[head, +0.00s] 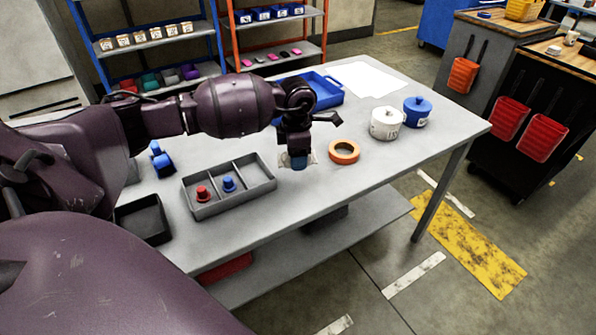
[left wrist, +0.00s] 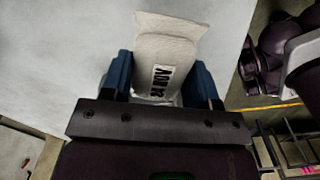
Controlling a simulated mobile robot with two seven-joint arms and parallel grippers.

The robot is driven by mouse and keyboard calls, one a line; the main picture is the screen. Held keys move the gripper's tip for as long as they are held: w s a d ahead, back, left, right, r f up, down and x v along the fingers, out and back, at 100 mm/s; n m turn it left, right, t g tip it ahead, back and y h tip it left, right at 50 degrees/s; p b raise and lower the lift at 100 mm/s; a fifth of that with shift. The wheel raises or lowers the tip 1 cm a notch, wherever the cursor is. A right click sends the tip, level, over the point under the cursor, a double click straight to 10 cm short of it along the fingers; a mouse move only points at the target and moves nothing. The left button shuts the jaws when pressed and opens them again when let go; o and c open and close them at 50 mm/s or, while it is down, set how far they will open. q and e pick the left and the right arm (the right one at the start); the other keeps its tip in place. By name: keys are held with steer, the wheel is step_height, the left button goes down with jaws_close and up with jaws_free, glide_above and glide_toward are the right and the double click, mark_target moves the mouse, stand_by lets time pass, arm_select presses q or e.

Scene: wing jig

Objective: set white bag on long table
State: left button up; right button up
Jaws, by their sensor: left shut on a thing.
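The long table (head: 400,150) is a light grey table running across the head view. My left gripper (head: 297,162) points down over its middle, between the divided tray and the orange tape ring. It is shut on the white bag (head: 311,158), mostly hidden behind the fingers there. In the left wrist view the white bag (left wrist: 168,45) is a pale cloth pouch with black lettering, held between the two blue fingers of my left gripper (left wrist: 160,72). The bag is at or just above the tabletop; I cannot tell whether it touches. My right gripper is not in view.
An orange tape ring (head: 344,151) lies just right of the gripper. A grey divided tray (head: 245,190) holds red and blue pieces. A blue tray (head: 325,90) is behind. The front right tabletop is clear.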

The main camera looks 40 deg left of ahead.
mark_target(297, 180)
arm_select(q)
step_height(297, 180, down, 5)
steer(key=shift+f+b, duration=0.1)
steer(key=shift+b, duration=0.3)
steer(key=shift+f, duration=0.3)
steer(key=shift+r, duration=0.1)
steer(key=o, duration=0.9)
steer(key=shift+o, duration=0.2)
